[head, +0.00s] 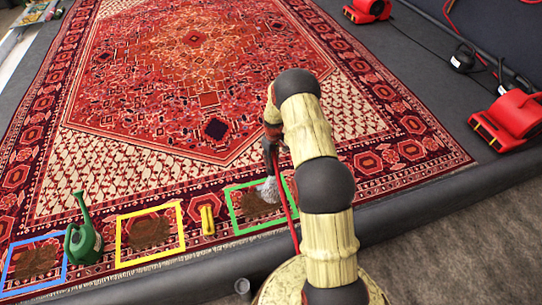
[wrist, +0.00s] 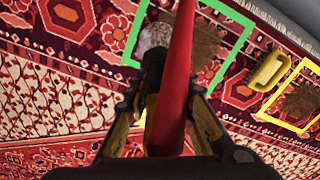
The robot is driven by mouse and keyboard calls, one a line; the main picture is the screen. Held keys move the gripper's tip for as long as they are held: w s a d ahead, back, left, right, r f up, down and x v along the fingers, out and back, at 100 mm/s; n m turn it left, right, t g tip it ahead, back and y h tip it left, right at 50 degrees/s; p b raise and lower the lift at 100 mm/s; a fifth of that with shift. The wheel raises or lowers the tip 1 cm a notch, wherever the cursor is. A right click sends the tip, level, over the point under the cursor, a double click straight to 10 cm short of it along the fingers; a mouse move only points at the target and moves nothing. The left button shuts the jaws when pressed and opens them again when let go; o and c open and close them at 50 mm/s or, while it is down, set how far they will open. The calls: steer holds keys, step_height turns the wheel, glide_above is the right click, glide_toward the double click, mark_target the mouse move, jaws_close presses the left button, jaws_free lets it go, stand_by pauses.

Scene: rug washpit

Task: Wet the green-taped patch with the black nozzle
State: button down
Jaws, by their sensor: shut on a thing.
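My gripper (head: 271,138) is shut on the black nozzle (wrist: 152,70), which points down with a red hose (wrist: 178,60) running from it. A whitish spray (head: 268,189) comes from the nozzle tip and also shows in the wrist view (wrist: 155,38). The spray falls over the green-taped patch (head: 236,221), inside its right half in the head view. The green tape (wrist: 207,76) frames a brown stain (head: 254,208). The gripper is above the patch, and the hose and fingers hide part of it in the wrist view.
To the left on the patterned rug (head: 110,120) lie a yellow-handled tool (head: 207,219), a yellow-taped patch (head: 119,243), a green watering can (head: 83,243) and a blue-taped patch (head: 8,270). Red blowers (head: 510,122) stand right. A dark raised edge (head: 200,280) runs along the front.

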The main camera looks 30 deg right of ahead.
steer(key=shift+s+a+p, duration=2.2)
steer(key=shift+s+p, duration=0.7)
steer(key=shift+s, duration=4.6)
steer(key=shift+w+a, duration=1.2)
steer(key=shift+a, duration=2.6)
steer(key=shift+w+d+b, duration=1.7)
steer(key=shift+w+b, duration=0.7)
steer(key=shift+w, duration=3.35)
steer(key=shift+w+d+b, duration=1.65)
steer(key=shift+w+b, duration=0.75)
steer(key=shift+w, duration=3.3)
steer(key=shift+w+a, duration=1.15)
steer(key=shift+a, duration=2.7)
steer(key=s+a+p, duration=0.3)
steer(key=s+p, duration=0.1)
steer(key=s, duration=0.7)
steer(key=s+a+p, duration=0.3)
steer(key=s+p, duration=0.1)
steer(key=s, duration=0.8)
steer(key=shift+a+p, duration=0.25)
steer(key=shift+p, duration=0.1)
